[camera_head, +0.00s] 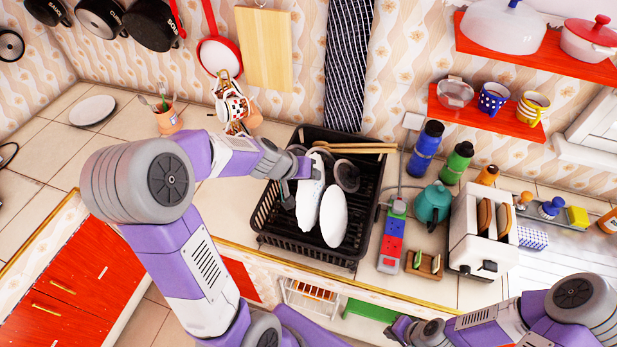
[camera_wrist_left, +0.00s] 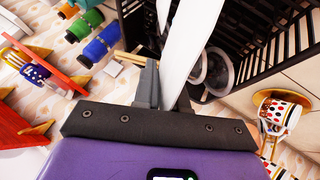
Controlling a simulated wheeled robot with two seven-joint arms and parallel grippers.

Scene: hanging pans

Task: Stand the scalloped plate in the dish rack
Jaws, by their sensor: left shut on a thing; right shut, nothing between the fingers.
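The scalloped plate (camera_head: 309,205) is white and stands on edge, nearly upright, in the black dish rack (camera_head: 268,222). My left gripper (camera_head: 308,168) is shut on its upper rim at the back. In the left wrist view the plate (camera_wrist_left: 192,40) shows edge-on between the fingers of the left gripper (camera_wrist_left: 164,90). The lower edge is hidden, so I cannot tell whether it rests on the rack floor. A second white plate (camera_head: 334,216) stands just right of it. My right gripper (camera_head: 397,329) is shut and empty at the bottom, away from the rack.
Wooden utensils (camera_head: 360,148) lie across the rack's back, near a dark round item (camera_head: 346,176). A power strip (camera_head: 391,240), teal kettle (camera_head: 433,203) and toaster (camera_head: 481,235) stand to the right. A white plate (camera_head: 92,110) lies on the left counter.

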